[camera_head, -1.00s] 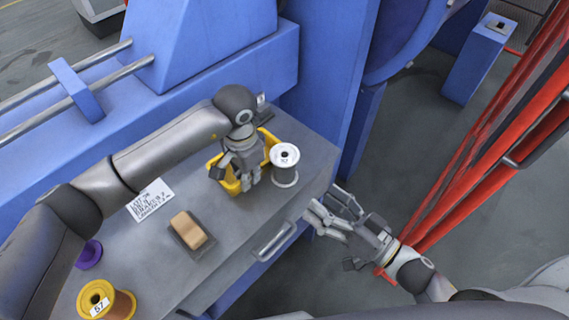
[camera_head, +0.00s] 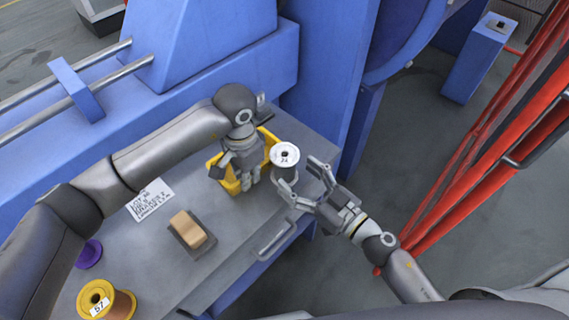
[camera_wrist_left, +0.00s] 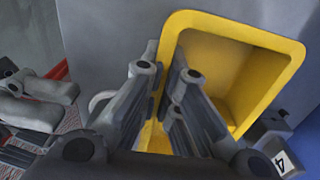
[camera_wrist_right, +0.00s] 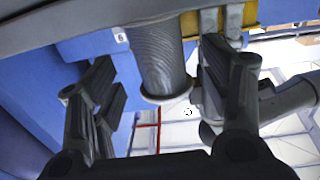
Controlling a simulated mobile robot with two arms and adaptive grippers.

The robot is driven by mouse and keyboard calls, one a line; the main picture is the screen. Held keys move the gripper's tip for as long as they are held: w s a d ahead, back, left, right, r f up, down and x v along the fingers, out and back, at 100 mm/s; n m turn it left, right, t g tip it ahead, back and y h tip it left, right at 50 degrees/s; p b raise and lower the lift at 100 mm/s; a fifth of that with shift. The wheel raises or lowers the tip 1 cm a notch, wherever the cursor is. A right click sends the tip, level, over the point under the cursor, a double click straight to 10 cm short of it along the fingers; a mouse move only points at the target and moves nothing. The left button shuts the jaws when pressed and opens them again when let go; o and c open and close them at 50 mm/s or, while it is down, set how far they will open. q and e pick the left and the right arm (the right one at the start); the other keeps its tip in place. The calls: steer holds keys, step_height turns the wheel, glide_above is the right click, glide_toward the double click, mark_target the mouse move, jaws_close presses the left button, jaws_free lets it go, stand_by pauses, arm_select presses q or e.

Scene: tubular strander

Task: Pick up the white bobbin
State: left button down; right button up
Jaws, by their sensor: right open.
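The white bobbin (camera_head: 285,156), wound with grey wire, stands upright near the right end of the grey bench, beside the yellow bin (camera_head: 265,138). My right gripper (camera_head: 304,178) is open at the bobbin's near right side, one finger by its lower front and one to its right. In the right wrist view the bobbin (camera_wrist_right: 163,55) shows between the spread fingers (camera_wrist_right: 165,85), with clear gaps on both sides. My left gripper (camera_head: 245,178) is at the bin's near wall. In the left wrist view its fingers (camera_wrist_left: 167,60) close on either side of the yellow wall (camera_wrist_left: 240,32).
A tan block on a dark base (camera_head: 190,229), a paper label (camera_head: 150,199), a yellow-flanged copper bobbin (camera_head: 106,300) and a purple spool (camera_head: 89,254) are on the bench. Blue machinery (camera_head: 220,60) rises behind. A red frame (camera_head: 480,150) stands at the right.

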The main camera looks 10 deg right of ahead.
mark_target(288, 157)
steer(key=shift+r+x, duration=0.2)
steer(key=shift+x, duration=1.15)
steer(key=shift+r+x, duration=0.15)
steer(key=shift+x, duration=1.2)
steer(key=shift+r, duration=0.1)
steer(key=c, duration=1.4)
steer(key=shift+r, duration=0.15)
steer(key=shift+r, duration=1.6)
steer(key=v, duration=1.8)
